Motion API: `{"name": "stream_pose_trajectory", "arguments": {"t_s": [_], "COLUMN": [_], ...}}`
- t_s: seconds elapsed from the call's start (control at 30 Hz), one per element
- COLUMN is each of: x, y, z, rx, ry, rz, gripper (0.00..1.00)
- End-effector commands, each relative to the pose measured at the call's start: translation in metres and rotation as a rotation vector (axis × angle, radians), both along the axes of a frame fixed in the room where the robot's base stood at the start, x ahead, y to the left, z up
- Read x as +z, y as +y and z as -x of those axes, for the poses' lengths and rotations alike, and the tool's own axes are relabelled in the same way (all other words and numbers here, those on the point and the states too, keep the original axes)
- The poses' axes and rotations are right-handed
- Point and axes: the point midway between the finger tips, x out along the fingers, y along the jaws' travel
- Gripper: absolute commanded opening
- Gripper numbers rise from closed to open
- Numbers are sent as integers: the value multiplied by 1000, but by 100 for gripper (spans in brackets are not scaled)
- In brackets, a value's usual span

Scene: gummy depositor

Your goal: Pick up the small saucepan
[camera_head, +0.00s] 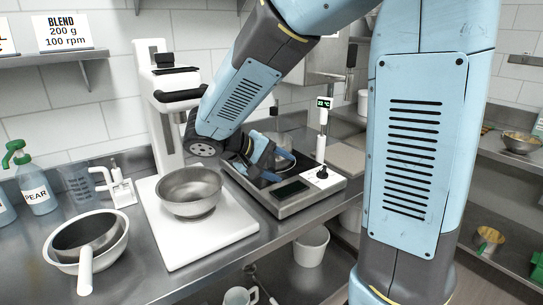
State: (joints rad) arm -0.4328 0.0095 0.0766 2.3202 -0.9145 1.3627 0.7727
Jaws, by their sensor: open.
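My gripper (263,163) is at the hot plate (290,206) in the middle of the view, low over its dark top. Its blue fingers are apart and point down and to the right. A shiny rounded vessel (285,160) shows just behind the fingers on the hot plate; it may be the small saucepan. The gripper hides much of it, and I cannot tell whether the fingers touch it or where its handle is. At the front left, a round pan-like piece with a white handle (86,272) rests in a white bowl (53,258); it may be a sieve.
A steel bowl (189,191) stands on the white stand mixer base (215,240), left of the hot plate. A probe post with a display (323,103) rises at the hot plate's back right. A jug (83,188) and bottle (36,186) stand at the left.

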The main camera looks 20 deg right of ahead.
Motion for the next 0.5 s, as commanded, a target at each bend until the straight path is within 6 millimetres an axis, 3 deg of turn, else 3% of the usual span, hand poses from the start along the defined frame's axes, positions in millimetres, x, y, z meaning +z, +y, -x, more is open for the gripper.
{"name": "stream_pose_trajectory", "arguments": {"t_s": [0.23, 0.5], "x": [-21, -32], "y": [54, 90], "z": [-50, -73], "rx": [144, 240], "ry": [-100, -190], "rz": [242, 347], "gripper": [56, 56]}}
